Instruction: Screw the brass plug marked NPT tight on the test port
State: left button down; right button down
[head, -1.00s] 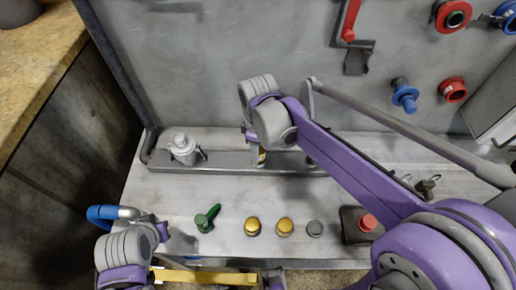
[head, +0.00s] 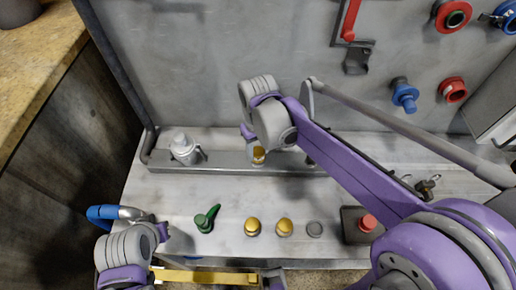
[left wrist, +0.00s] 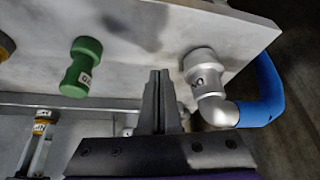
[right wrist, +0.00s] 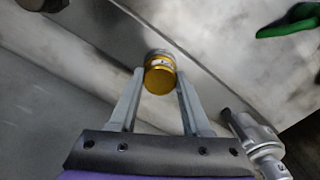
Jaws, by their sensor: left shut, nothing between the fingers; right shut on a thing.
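A brass plug (head: 259,155) sits at the grey rail at the back of the bench. It also shows in the right wrist view (right wrist: 159,78), with a pale band whose marking I cannot read. My right gripper (right wrist: 160,82) is shut on this plug, one finger on each side. A grey fitting shows just behind the plug; the joint between them is mostly hidden. My left gripper (left wrist: 158,85) is shut and empty, below the bench's front edge, beside a silver elbow (left wrist: 208,85) with a blue hose.
Two more brass pieces (head: 252,227) (head: 284,227), a green valve (head: 206,219), a grey cap (head: 314,229) and a red button (head: 368,222) line the bench front. A silver fitting (head: 185,149) stands at the rail's left end. The bench between is clear.

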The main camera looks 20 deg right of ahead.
dwell(0.3)
jog(key=m, duration=0.5)
jog(key=shift+c, duration=1.4)
grip_release()
jog(key=shift+c, duration=0.4)
